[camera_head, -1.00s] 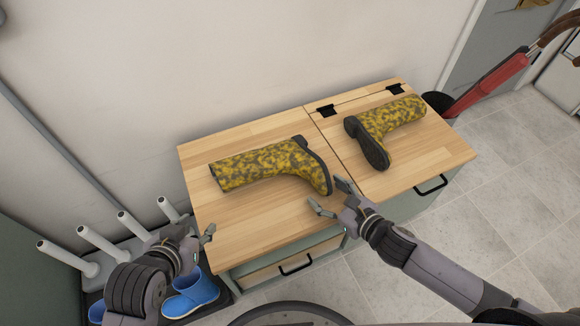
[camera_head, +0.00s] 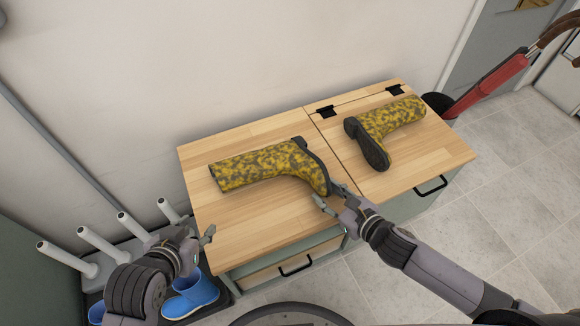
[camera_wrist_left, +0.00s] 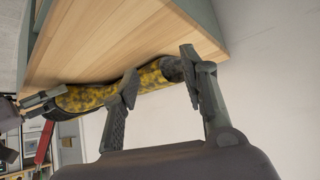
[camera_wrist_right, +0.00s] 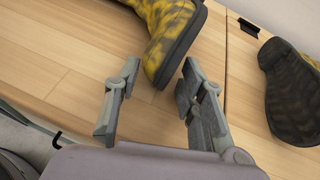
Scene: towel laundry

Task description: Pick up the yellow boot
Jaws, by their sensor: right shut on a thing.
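Two yellow boots with dark mottling and dark soles lie on their sides on the wooden cabinet top. The left boot (camera_head: 262,166) has its shaft to the left and its toe toward the front. The right boot (camera_head: 386,127) lies beyond the seam and also shows in the right wrist view (camera_wrist_right: 290,92). My right gripper (camera_head: 329,197) is shut on the left boot's toe, which shows between its fingers in the right wrist view (camera_wrist_right: 172,42). My left gripper (camera_head: 207,236) is open and empty, off the cabinet's front left corner.
The cabinet top (camera_head: 225,222) has bare wood around the boots. Blue boots (camera_head: 190,294) and a rack with white pegs (camera_head: 88,238) stand on the left. A wall is behind. A red object (camera_head: 490,86) leans at the right. Tiled floor is open at the right.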

